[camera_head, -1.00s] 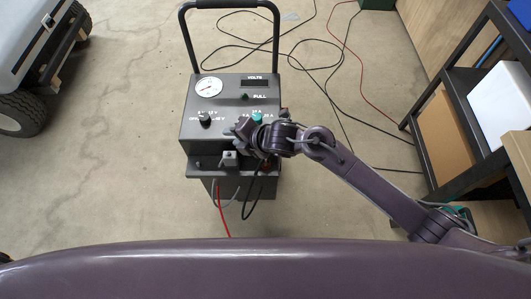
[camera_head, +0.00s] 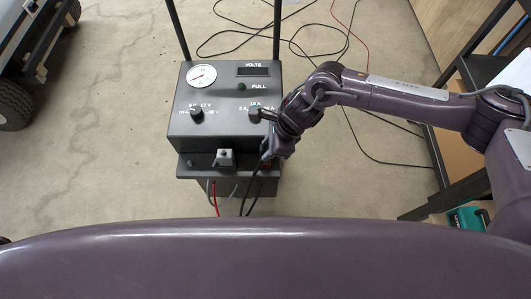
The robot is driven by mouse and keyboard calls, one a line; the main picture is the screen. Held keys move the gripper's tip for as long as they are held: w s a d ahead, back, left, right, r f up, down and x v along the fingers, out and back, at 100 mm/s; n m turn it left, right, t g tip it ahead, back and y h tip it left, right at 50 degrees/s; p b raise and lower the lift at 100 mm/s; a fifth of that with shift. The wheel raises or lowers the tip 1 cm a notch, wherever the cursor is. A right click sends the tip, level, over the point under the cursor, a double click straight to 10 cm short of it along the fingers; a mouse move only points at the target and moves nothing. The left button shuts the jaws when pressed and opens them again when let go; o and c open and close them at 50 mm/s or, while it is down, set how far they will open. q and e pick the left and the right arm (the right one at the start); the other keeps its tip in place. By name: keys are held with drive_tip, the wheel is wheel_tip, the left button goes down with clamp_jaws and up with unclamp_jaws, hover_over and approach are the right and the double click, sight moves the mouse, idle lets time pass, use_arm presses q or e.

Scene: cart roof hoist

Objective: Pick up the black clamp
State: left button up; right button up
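The black clamp itself cannot be made out; the area at the right end of the charger's front ledge (camera_head: 196,172) is largely covered by my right gripper. A black cable (camera_head: 252,188) hangs from that end, just below the gripper. My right gripper (camera_head: 268,148) points down at the front right corner of the dark grey charger (camera_head: 220,120). Its fingertips are dark against the dark charger, so I cannot tell whether they are open, shut or touching the clamp. My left gripper is not in view.
A small grey block (camera_head: 225,157) sits mid-ledge, with a red cable (camera_head: 215,198) hanging below. The charger's tall handle (camera_head: 178,30) rises behind. A dark shelf (camera_head: 462,75) stands right, a cart (camera_head: 30,50) at upper left. Cables (camera_head: 305,50) lie on the floor behind.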

drive_tip(key=x, duration=0.5)
drive_tip(key=shift+d+f+p, duration=0.2)
drive_tip(key=shift+p, duration=0.2)
drive_tip(key=shift+c, duration=0.4)
clamp_jaws()
